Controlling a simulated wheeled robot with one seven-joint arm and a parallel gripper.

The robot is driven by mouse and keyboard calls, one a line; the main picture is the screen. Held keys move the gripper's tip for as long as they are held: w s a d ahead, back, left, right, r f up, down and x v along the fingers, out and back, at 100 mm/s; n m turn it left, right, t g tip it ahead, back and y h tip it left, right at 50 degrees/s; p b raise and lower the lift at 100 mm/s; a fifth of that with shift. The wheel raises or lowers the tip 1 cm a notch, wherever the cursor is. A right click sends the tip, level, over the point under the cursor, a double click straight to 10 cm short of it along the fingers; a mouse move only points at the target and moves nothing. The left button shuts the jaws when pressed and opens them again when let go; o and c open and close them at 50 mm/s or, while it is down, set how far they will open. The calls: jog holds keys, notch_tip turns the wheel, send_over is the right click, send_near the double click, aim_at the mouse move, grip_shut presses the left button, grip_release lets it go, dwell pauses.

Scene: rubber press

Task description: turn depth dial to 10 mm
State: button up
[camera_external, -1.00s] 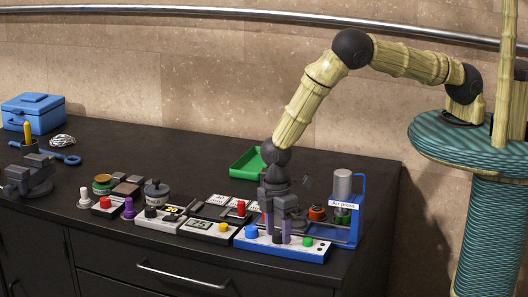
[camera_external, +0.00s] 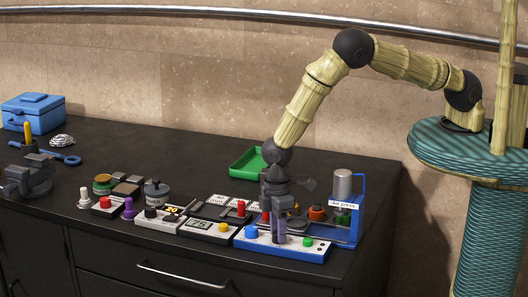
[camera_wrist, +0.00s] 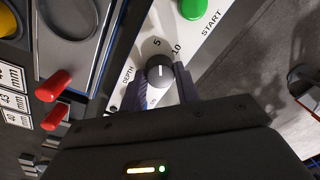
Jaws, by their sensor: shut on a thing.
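The depth dial (camera_wrist: 160,72) is a dark round knob with a short white mark, on a white panel (camera_wrist: 213,42) printed DEPTH, 5 and 10. The mark points up in the wrist view, roughly toward the 5; its exact reading is hard to tell. My gripper (camera_wrist: 161,88) is shut on the dial, one finger on each side. In the external view my gripper (camera_external: 279,240) points down at the blue-based control panel (camera_external: 290,256) and hides the dial.
A green START button (camera_wrist: 192,8) sits beside the dial. A blue button (camera_external: 251,232) is at the panel's left. The air press (camera_external: 342,190) stands close behind. A green tray (camera_external: 246,165) lies farther back. Several small devices stand to the left.

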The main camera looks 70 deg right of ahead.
jog(key=m+b, duration=0.2)
jog(key=m, duration=0.2)
jog(key=shift+f, duration=0.1)
jog(key=m+b, duration=0.1)
jog(key=m, duration=0.4)
dwell(0.3)
jog(key=o, duration=1)
jog(key=shift+c, duration=0.2)
jog(key=shift+d, duration=0.1)
jog(key=shift+r, duration=0.2)
notch_tip(320, 180, up, 17)
jog(key=d+b, duration=0.1)
jog(key=b, duration=0.3)
jog(key=shift+b, duration=0.3)
